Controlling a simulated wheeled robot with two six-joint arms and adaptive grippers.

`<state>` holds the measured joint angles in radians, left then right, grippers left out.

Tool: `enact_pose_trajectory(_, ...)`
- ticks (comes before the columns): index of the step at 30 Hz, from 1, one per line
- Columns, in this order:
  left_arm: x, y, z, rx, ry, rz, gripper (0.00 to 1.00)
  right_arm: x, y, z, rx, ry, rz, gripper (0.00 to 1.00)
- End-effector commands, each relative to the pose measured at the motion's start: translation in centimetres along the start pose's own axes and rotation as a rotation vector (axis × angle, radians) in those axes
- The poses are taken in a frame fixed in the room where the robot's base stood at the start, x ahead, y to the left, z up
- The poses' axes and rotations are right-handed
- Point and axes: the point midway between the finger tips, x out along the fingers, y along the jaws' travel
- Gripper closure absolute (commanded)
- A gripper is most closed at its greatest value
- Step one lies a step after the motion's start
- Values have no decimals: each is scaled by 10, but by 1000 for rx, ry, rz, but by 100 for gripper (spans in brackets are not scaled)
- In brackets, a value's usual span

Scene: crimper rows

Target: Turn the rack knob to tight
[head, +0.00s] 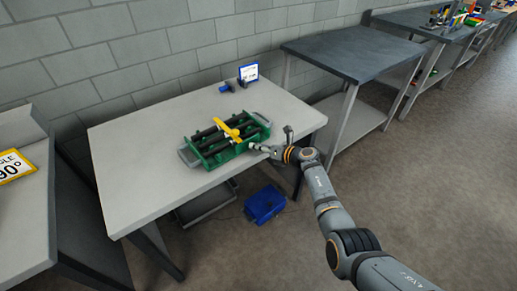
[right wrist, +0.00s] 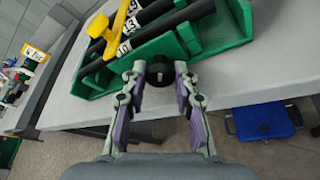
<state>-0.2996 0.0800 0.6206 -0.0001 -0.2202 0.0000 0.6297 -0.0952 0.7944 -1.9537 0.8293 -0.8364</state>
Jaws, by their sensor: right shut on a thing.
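The green rack (head: 216,161) stands on the pale table and holds several black bars with numbered white labels. Its green end wall also shows in the right wrist view (right wrist: 170,47). The dark rack knob (right wrist: 160,75) sticks out from that wall toward my right gripper. My right gripper (head: 261,148) is at the rack's right side, with its fingers on either side of the knob, shut on it. The knob's setting cannot be read. A yellow piece (head: 231,131) lies across the bars. My left gripper is not in view.
A small sign (head: 248,72) and a blue item (head: 226,88) stand at the table's back. A blue box (head: 265,205) is on the floor below. The pale table (head: 130,165) is clear left of the rack. A dark-topped table (head: 355,52) stands to the right.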

Motion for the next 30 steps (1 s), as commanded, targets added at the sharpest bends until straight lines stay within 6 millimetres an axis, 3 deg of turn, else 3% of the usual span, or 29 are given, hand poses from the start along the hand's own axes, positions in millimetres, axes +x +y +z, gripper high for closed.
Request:
enact_pose_trajectory(15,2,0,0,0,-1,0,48,0,0,0,22,0,8,100)
enact_pose_trajectory(16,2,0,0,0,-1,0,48,0,0,0,22,0,8,70)
enact_pose_trajectory(20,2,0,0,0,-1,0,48,0,0,0,21,0,8,52)
enact_pose_trajectory(21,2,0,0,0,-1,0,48,0,0,0,21,0,8,49)
enact_pose_trajectory(30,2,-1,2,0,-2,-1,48,0,-1,0,22,1,8,49)
